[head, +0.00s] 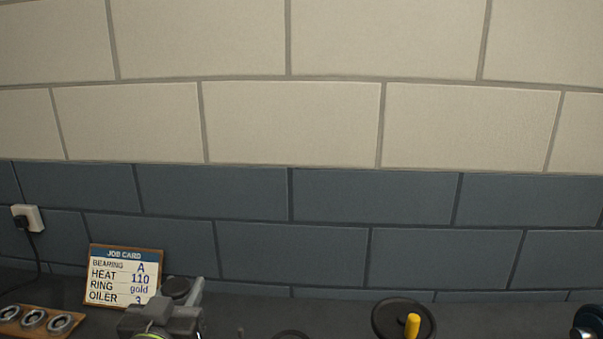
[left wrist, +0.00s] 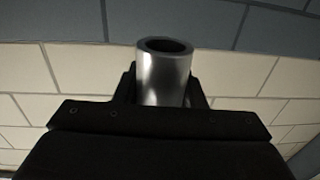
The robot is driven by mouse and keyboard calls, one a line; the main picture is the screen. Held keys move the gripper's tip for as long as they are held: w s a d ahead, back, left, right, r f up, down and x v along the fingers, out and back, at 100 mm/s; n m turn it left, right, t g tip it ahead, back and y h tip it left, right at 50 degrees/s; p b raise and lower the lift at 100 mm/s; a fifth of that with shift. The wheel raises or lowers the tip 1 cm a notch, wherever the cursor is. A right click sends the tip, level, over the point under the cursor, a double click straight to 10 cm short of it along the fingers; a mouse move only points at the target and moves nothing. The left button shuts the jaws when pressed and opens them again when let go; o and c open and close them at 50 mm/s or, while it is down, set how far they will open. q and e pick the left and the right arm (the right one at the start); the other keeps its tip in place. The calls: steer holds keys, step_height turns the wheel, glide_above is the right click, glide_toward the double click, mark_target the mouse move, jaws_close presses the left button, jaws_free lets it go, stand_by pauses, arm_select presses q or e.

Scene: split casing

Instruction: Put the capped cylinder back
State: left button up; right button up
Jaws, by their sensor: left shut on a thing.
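My left gripper (head: 182,291) is at the lower left of the head view, in front of the lower right of the job card. It is shut on a cylinder (head: 176,287), which looks dark and small there. In the left wrist view the cylinder (left wrist: 164,80) is shiny metal, held between the two dark fingers, with a dark round recess inside a rim at its visible end. I cannot tell whether a cap is on its other end, which is hidden. My right gripper is not seen.
A job card (head: 125,276) stands by the dark wall. A wooden board (head: 12,327) with metal rings (head: 33,319) is at the lower left. A black disc (head: 388,318) with a yellow knob (head: 412,325) is right of centre. A dark object (head: 588,323) is cut off at the right edge.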

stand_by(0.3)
arm_select(q)
steer(key=shift+w+a+f+y, duration=0.2)
steer(key=shift+a+f+y, duration=0.05)
steer(key=shift+f+y, duration=0.05)
steer(key=w+a+f+n+g+y+p, duration=0.1)
steer(key=a+f+n+g+y, duration=0.2)
steer(key=a+y, duration=0.3)
steer(key=a+f+n+g+y+p, duration=0.1)
steer(key=a+f+n+g+y, duration=0.2)
steer(key=a+n+y, duration=0.3)
steer(key=shift+w+a+f+n+y, duration=0.3)
steer(key=shift+w+a+f+y, duration=0.1)
steer(key=shift+a+f, duration=0.3)
steer(key=shift+d, duration=0.1)
step_height(320, 180, down, 6)
steer(key=shift+r+p, duration=0.25)
steer(key=shift+p, duration=0.4)
step_height(320, 180, down, 4)
steer(key=shift+r, duration=0.25)
steer(key=shift+f, duration=0.35)
